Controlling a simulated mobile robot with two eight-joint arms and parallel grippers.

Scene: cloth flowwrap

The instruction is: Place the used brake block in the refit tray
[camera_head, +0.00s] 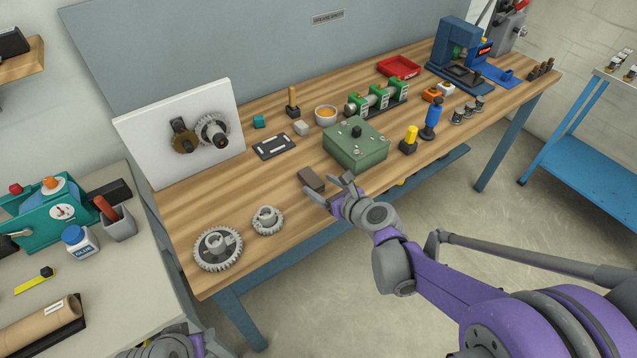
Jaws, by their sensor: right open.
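A dark brown block (311,179), which looks like the used brake block, lies on the wooden workbench near its front edge. My right gripper (329,188) is open and empty, just to the right and front of the block. Its fingers are spread close to the block; I cannot tell whether they touch it. A shallow red tray (400,68) stands at the back of the bench, and a flat dark holder with white strips (274,147) lies behind the block. No label shows which is the refit tray. Only part of my left arm shows at the bottom edge.
A green box (356,147) stands right behind my right gripper. Two grey gears (218,248) (267,220) lie at the front left. A yellow-handled tool (409,139) and blue bottle-like tool (432,122) stand to the right. Bare wood lies left of the block.

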